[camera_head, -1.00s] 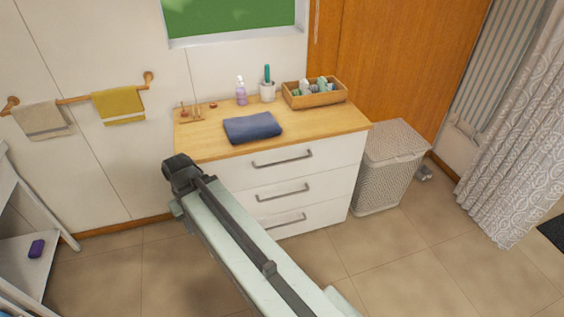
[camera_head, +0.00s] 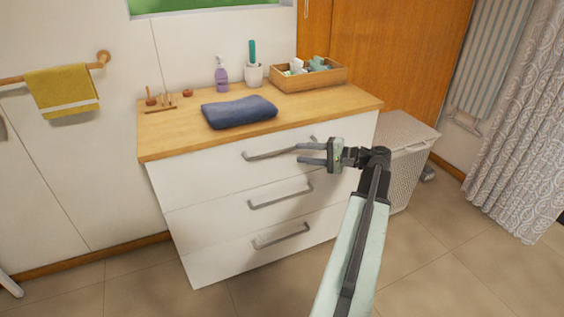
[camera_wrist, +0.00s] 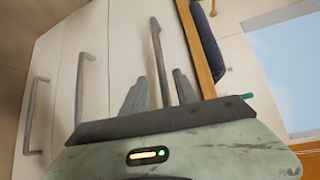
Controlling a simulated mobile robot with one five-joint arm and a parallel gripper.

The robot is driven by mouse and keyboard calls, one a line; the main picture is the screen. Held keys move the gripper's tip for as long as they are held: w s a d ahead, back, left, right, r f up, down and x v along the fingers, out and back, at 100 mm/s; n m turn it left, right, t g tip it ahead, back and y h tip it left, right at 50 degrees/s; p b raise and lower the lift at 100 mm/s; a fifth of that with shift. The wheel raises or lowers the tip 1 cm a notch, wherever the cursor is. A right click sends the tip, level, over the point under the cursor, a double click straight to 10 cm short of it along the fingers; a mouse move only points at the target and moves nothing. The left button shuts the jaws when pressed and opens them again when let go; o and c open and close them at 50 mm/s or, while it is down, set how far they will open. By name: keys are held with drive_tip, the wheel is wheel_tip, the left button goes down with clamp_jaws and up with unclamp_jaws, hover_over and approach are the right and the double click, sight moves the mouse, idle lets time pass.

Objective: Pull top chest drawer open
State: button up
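The white chest has three drawers, all looking shut. The top drawer (camera_head: 205,170) has a grey bar handle (camera_head: 268,154), which also shows in the wrist view (camera_wrist: 160,50). My gripper (camera_head: 299,153) is at the right end of this handle, its fingers pointing left along the drawer front. In the wrist view my gripper (camera_wrist: 160,75) has its two fingers spread, with the near end of the handle appearing between them. They do not look closed on the bar; whether either finger touches it I cannot tell. The middle handle (camera_head: 281,195) and bottom handle (camera_head: 281,236) are below.
On the wooden top (camera_head: 180,142) lie a folded blue towel (camera_head: 239,112), a purple bottle (camera_head: 221,75), a white cup (camera_head: 253,74) and a wooden box (camera_head: 309,78) of small items. A wicker hamper (camera_head: 409,150) stands close on the right. The floor in front is clear.

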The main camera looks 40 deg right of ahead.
sight(287, 151)
drive_tip(key=x, duration=0.7)
drive_tip(key=shift+w+r+b, duration=0.1)
drive_tip(key=shift+w+b, duration=0.15)
drive_tip(key=shift+b, duration=0.15)
clamp_jaws()
idle(1.1)
